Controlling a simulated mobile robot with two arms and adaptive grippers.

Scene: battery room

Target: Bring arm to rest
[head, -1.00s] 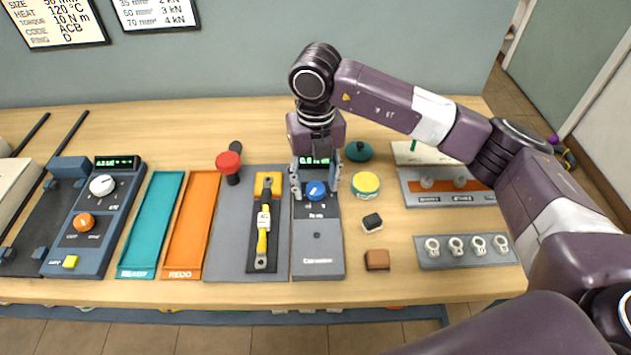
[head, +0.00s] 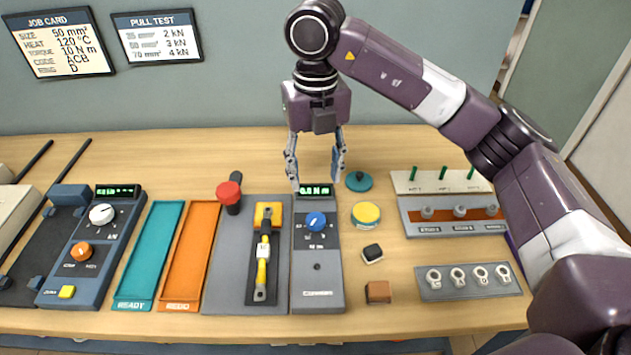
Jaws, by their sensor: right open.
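My right gripper (head: 316,172) is open and empty. It hangs fingers down above the back of the bench, over the far end of the grey tester with the blue knob (head: 316,221). The tester's small display (head: 314,191) shows between and below the fingers. My right arm (head: 430,95) comes in from the right and bends over the right part of the bench. My left gripper is not in view.
A yellow and black tool (head: 262,262) lies on a grey base. A red knob (head: 229,193), teal tray (head: 148,255), orange tray (head: 190,255), yellow-lidded tin (head: 366,214), teal lid (head: 359,181) and lug plate (head: 468,281) stand around. The wall is behind.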

